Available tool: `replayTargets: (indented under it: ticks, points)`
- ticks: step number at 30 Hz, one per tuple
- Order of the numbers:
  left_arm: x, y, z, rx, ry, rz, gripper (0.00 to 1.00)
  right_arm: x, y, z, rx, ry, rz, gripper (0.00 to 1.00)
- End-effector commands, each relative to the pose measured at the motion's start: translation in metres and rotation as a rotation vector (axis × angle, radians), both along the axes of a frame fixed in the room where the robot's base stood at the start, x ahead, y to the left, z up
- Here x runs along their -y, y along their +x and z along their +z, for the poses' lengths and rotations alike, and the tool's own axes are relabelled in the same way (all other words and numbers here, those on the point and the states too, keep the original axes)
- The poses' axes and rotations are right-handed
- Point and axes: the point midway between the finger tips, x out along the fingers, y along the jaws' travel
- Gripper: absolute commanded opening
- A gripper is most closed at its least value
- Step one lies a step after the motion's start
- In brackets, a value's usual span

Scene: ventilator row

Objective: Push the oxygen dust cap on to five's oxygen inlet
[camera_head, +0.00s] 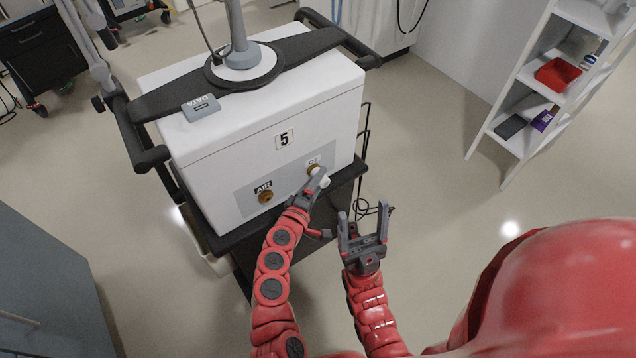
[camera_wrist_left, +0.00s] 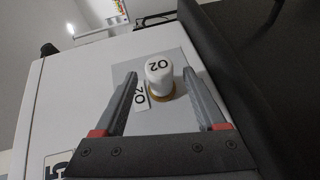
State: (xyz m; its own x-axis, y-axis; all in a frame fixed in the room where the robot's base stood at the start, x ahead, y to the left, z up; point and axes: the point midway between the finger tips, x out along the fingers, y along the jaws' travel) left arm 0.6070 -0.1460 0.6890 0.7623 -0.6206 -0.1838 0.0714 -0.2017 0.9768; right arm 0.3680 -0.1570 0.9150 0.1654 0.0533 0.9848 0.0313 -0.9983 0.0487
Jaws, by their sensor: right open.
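The ventilator marked 5 (camera_head: 265,125) has a grey panel on its front with two brass inlets. Its oxygen inlet (camera_head: 312,168) is at the right, beside the O2 label (camera_wrist_left: 141,97). The white oxygen dust cap (camera_wrist_left: 159,70), marked O2, stands at this inlet, with the brass ring (camera_wrist_left: 161,94) showing below it. I cannot tell how far on it sits. My left gripper (camera_head: 320,178) is at the inlet. In the left wrist view its fingers stand on both sides of the cap, with gaps. My right gripper (camera_head: 363,212) is open and empty, away from the panel.
The brass air inlet (camera_head: 265,197) is left of the oxygen inlet. The ventilator stands on a dark cart with a handle (camera_head: 151,158) at its left. A white shelf (camera_head: 535,75) with a red bin (camera_head: 557,74) is at the right. The floor between is clear.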

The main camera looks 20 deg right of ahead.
Motion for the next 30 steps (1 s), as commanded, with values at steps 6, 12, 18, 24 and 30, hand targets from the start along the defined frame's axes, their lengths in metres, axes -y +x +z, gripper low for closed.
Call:
replayTargets:
  ticks: [6, 12, 18, 24, 30]
  points:
    - [0.000, -0.001, 0.000, 0.000, 0.000, -0.001, 0.73, 0.000, 0.000, 0.000, 0.000, 0.000, 0.000, 0.73]
    - [-0.010, -0.014, 0.002, -0.003, -0.002, 0.001, 0.73, 0.000, 0.000, 0.000, 0.000, 0.000, 0.000, 0.73]
    - [-0.034, -0.042, 0.008, -0.002, 0.000, 0.003, 0.73, 0.000, 0.000, -0.001, 0.000, 0.000, 0.000, 0.73]
    - [-0.061, -0.075, 0.016, -0.002, 0.001, 0.001, 0.73, 0.000, 0.000, -0.003, 0.000, 0.000, 0.000, 0.73]
    - [-0.087, -0.108, 0.024, -0.003, 0.001, 0.001, 0.73, 0.000, 0.000, -0.005, 0.000, 0.000, 0.000, 0.73]
